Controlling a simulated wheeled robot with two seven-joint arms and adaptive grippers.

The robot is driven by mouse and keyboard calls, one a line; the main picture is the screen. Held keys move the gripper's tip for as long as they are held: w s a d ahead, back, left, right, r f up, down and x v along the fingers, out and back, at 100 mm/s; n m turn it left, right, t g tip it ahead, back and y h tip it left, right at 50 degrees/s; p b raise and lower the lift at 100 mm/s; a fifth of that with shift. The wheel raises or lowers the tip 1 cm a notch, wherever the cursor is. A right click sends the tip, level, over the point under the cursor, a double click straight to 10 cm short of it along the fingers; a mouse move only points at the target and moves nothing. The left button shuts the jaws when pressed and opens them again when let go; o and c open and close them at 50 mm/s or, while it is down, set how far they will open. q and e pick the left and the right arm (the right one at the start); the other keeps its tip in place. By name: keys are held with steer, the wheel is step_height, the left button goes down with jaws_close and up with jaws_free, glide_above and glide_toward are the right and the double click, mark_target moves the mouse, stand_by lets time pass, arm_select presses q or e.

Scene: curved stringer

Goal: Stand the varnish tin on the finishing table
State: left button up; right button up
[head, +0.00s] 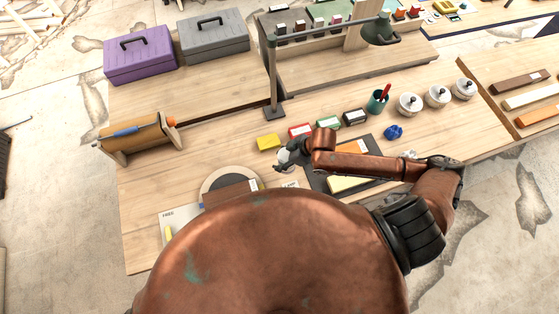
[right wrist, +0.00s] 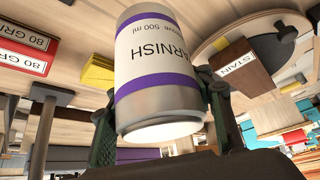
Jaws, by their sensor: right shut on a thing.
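The varnish tin (right wrist: 158,75) is white with purple bands and a bare metal end, and its lettering appears upside down in the right wrist view. My right gripper (right wrist: 165,122) is shut on it, one finger on each side. In the head view, the right gripper (head: 285,163) is over the middle of the wooden workbench (head: 220,140), and only a small pale part of the tin (head: 284,155) shows. I cannot tell whether the tin touches the bench. No label shows which surface is the finishing table. My left gripper is not in view.
A yellow block (head: 268,142), a red box (head: 300,131) and a green box (head: 328,122) are beyond the gripper. A round disc (head: 210,182) and a brown stain block (head: 230,193) lie left of it. A lamp post (head: 273,80) stands behind. Bench at left is partly clear.

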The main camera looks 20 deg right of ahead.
steer(key=shift+w+d+f, duration=0.2)
steer(key=shift+w+f, duration=0.6)
steer(key=shift+f, duration=0.15)
steer(key=shift+w+f, duration=0.1)
steer(key=shift+f, duration=1.55)
steer(key=o, duration=1.7)
steer(key=shift+f, duration=0.15)
steer(key=v, duration=1.2)
